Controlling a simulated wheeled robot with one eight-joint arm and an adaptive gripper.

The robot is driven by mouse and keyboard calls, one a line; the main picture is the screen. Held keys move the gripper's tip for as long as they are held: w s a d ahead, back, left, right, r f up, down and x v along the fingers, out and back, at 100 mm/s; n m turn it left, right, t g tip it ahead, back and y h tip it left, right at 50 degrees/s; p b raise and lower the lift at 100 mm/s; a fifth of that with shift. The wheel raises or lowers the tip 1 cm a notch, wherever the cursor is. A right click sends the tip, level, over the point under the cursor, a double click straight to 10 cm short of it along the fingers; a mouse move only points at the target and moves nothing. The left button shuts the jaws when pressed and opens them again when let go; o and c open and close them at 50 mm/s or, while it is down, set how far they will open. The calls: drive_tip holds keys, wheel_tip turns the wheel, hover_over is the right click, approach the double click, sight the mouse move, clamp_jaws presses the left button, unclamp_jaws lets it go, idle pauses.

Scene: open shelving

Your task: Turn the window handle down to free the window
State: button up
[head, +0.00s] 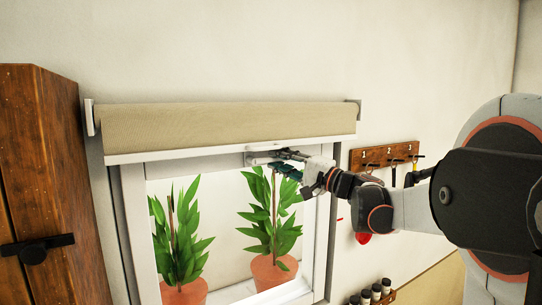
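The window (135,205) has a white frame and stands below a beige roller blind. A pale window handle (258,159) shows small at the top of the frame, right of the middle. My gripper (280,162) reaches in from the right, with its fingertips at the handle's right side. One finger lies along the top rail and the other a little lower, in front of the glass. The fingers partly cover the handle, and I cannot tell whether they touch or grip it.
The rolled blind (230,121) hangs just above the gripper. Two potted plants (268,272) (182,292) show in the window opening. A wooden cabinet (40,180) stands at left. A numbered hook board (384,155) and several small jars (376,291) are at right, near my arm.

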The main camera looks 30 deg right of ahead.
drive_tip(key=shift+w+a, duration=0.2)
drive_tip(key=shift+w, duration=0.3)
clamp_jaws()
drive_tip(key=shift+f, duration=0.1)
